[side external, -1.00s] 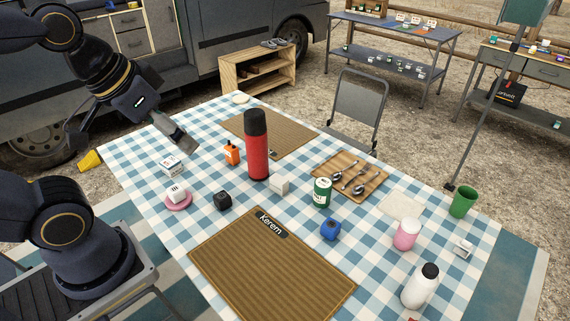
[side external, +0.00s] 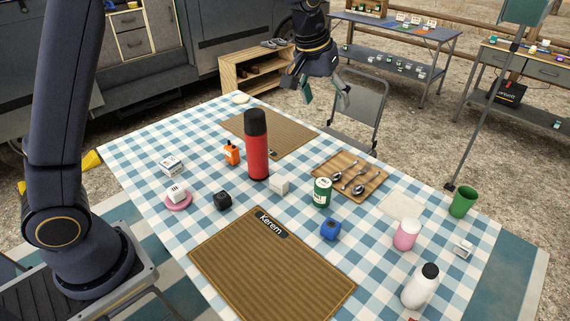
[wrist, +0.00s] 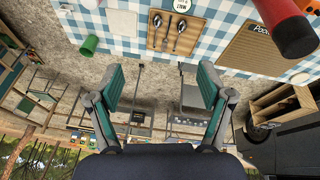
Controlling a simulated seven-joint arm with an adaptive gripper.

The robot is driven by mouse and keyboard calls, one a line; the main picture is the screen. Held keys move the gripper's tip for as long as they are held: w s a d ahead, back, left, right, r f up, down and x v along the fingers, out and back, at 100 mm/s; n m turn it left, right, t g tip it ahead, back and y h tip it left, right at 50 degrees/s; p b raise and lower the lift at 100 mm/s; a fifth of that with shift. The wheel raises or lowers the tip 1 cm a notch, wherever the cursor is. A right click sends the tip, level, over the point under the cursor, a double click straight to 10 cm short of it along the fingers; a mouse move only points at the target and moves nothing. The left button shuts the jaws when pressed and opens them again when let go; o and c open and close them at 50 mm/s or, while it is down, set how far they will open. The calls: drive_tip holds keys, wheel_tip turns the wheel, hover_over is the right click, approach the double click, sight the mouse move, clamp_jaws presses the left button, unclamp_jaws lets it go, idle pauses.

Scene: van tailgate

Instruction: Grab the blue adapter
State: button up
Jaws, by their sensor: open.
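My gripper (side external: 326,97) is raised high beyond the table's far edge, over the area of the grey folding chair, well apart from the adapter. In the wrist view its two green-padded fingers (wrist: 160,90) are spread wide with nothing between them. The adapter does not show in the wrist view.
A tall red flask (side external: 256,150) stands mid-table. Near the adapter are a green can (side external: 322,192), a pink cup (side external: 406,234) and a white bottle (side external: 420,287). A wooden tray (side external: 335,176) holds spoons; it also shows in the wrist view (wrist: 170,45). A green cup (side external: 463,202) stands at the right.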

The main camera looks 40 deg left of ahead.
drive_tip(key=w+d+f+g, duration=0.1)
drive_tip(key=w+d+f, duration=0.1)
drive_tip(key=f, duration=0.6)
drive_tip(key=w+d+f+g, duration=0.2)
drive_tip(key=f, duration=0.6)
hover_over(331, 224)
wheel_tip(331, 224, down, 7)
drive_tip(key=shift+m+g+y, duration=0.3)
drive_tip(key=shift+m+g, duration=0.1)
wheel_tip(331, 224, down, 10)
drive_tip(key=shift+w+f, duration=0.1)
drive_tip(key=shift+w, duration=0.05)
drive_tip(key=shift+f, duration=3.15)
drive_tip(key=shift+c, duration=0.4)
drive_tip(key=c, duration=1.2)
